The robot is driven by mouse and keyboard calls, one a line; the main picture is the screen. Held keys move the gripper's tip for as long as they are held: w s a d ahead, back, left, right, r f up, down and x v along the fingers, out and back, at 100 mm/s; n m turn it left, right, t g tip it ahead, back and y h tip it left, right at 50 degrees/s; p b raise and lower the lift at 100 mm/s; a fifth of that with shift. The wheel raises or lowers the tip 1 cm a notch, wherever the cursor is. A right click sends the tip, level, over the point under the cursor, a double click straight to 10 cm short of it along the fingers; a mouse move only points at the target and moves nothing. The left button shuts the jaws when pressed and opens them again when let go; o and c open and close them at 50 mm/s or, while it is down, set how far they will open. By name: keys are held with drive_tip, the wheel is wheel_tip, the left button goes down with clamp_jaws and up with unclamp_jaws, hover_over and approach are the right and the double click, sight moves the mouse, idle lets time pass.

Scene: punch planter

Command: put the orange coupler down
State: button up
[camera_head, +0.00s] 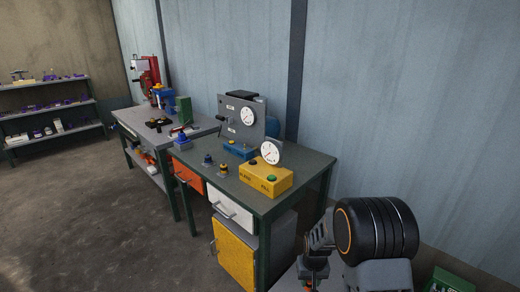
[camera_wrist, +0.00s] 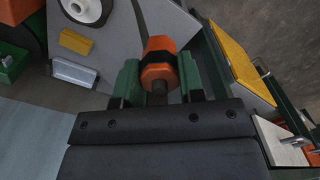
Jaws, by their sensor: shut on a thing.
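The orange coupler (camera_wrist: 158,48) is a short orange cylinder with a dark band, seen in the wrist view. My gripper (camera_wrist: 160,80) is shut on it, with one green jaw on each side. A dark stub shows at the coupler's near end. Behind it is a grey flat surface (camera_wrist: 125,40); I cannot tell whether the coupler touches it. In the head view my arm comes in at the lower right, beside the workbench, and the gripper end is small and partly cut off there.
The green-framed workbench (camera_head: 290,165) carries a yellow button box (camera_head: 265,180), a gauge panel (camera_head: 240,115) and small blue-topped parts. In the wrist view, a yellow block (camera_wrist: 75,42), a pale block (camera_wrist: 75,73) and a white ring (camera_wrist: 85,10) are on the left. A yellow cabinet door (camera_wrist: 242,50) is on the right.

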sight(311, 282)
drive_tip(key=r+p, duration=0.6)
drive_tip(key=shift+s, duration=0.4)
drive_tip(key=shift+s, duration=0.15)
